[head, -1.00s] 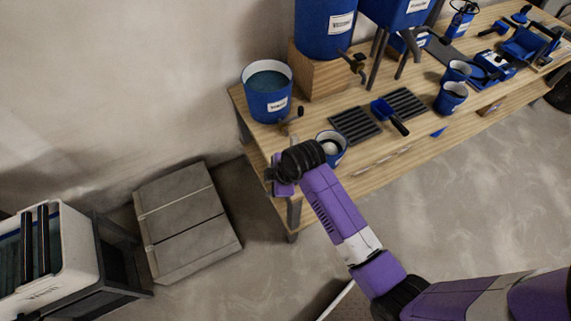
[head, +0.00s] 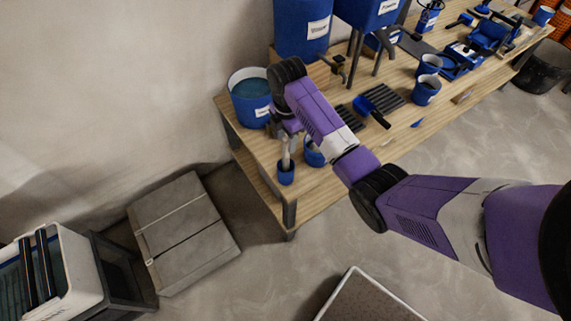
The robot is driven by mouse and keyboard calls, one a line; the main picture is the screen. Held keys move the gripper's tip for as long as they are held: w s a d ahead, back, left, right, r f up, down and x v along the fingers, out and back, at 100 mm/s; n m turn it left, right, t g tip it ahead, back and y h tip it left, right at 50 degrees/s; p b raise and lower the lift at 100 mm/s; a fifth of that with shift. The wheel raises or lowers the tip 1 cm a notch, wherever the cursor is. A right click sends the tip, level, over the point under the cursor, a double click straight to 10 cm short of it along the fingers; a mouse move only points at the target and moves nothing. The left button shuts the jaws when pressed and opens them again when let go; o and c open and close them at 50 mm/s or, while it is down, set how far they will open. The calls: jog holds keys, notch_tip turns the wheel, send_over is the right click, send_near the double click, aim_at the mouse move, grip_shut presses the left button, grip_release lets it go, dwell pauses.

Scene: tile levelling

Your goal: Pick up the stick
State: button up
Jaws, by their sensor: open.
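A pale, thin upright piece (head: 285,152), which looks like the stick, stands in a small blue holder (head: 286,175) near the left end of the wooden workbench. Its upper part is hidden behind my gripper. My gripper (head: 287,133) is open and sits at the upper part of the stick, pointing down over the bench. I cannot tell whether the stick is between the fingers or touching them. A blue cup (head: 314,155) stands just right of the holder, partly covered by my arm.
A large blue bucket of liquid (head: 249,100) stands close behind my gripper. Blue tanks (head: 303,30), dark grates (head: 384,98), a blue scoop (head: 362,104) and more cups (head: 427,88) share the workbench (head: 330,185). Grey slabs (head: 185,235) and a white tub (head: 75,255) are at lower left.

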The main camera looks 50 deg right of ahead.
aim_at(286, 147)
jog(key=shift+f, duration=2)
jog(key=shift+a, duration=0.1)
grip_shut()
